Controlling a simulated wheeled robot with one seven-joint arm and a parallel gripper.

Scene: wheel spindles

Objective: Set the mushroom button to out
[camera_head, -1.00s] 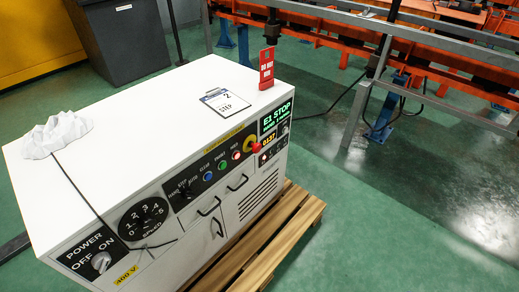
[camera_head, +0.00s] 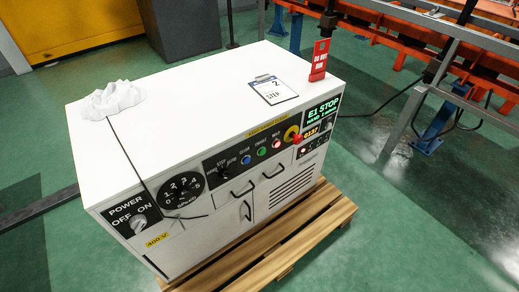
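The mushroom button (camera_head: 297,139) is a red cap standing out from a yellow disc (camera_head: 290,133) on the right part of the white cabinet's (camera_head: 188,92) front panel. From this angle I cannot tell whether it is in or out. Beside it, a small screen (camera_head: 322,111) reads "E1 STOP" in green, and an orange display (camera_head: 311,132) reads about 0137. My gripper is not in view.
Blue, green and red buttons (camera_head: 276,144) sit left of the mushroom button. A red sign (camera_head: 319,61), a clipboard (camera_head: 272,89) and a crumpled white cloth (camera_head: 113,100) with a dark cord are on top. The cabinet stands on a wooden pallet (camera_head: 290,246). Green floor is open in front and right.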

